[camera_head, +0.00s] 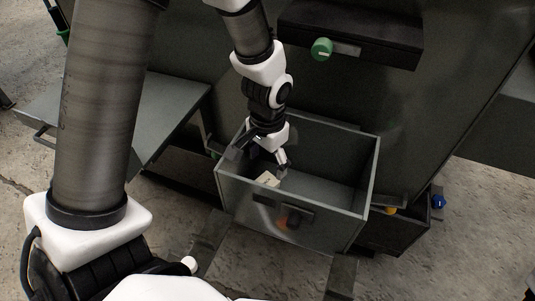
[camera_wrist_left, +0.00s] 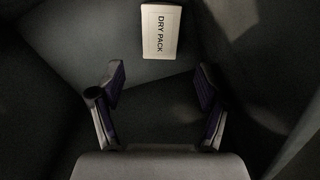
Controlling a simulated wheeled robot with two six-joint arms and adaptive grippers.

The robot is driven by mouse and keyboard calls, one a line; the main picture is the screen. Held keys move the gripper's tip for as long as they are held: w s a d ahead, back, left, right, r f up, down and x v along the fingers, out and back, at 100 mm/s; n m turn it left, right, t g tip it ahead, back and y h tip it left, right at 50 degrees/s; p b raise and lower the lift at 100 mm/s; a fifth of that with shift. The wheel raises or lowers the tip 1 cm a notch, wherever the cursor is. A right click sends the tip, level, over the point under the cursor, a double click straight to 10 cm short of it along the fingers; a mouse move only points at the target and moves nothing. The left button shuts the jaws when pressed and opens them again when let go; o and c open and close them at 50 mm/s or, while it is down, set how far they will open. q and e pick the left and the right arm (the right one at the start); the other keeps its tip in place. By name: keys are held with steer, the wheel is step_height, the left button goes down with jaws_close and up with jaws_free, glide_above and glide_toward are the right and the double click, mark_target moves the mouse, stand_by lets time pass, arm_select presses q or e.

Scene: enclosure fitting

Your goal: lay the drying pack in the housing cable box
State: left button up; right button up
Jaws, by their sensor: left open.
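The housing cable box is the grey open-topped box (camera_head: 336,211) in the middle of the head view. The drying pack, a small pale block marked DRY PACK (camera_wrist_left: 161,31), lies inside the box. In the head view the pack (camera_head: 268,180) shows just above the front rim, partly hidden by that wall. My left gripper (camera_head: 262,158) reaches down into the box from above, at its left part. In the left wrist view its fingers (camera_wrist_left: 160,78) are spread with nothing between them, and the pack is beyond the fingertips, apart from them. My right gripper is not in view.
A dark unit with a green knob (camera_head: 322,49) juts out above and behind the box. A grey flat panel (camera_head: 170,105) stands to the left. A lower bin with a blue knob (camera_head: 438,202) is at the right. The right half of the box interior looks empty.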

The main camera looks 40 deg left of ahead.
arm_select(q)
step_height(320, 180, up, 7)
steer(key=p, duration=0.1)
steer(key=shift+f+p, duration=0.2)
steer(key=shift+p, duration=0.2)
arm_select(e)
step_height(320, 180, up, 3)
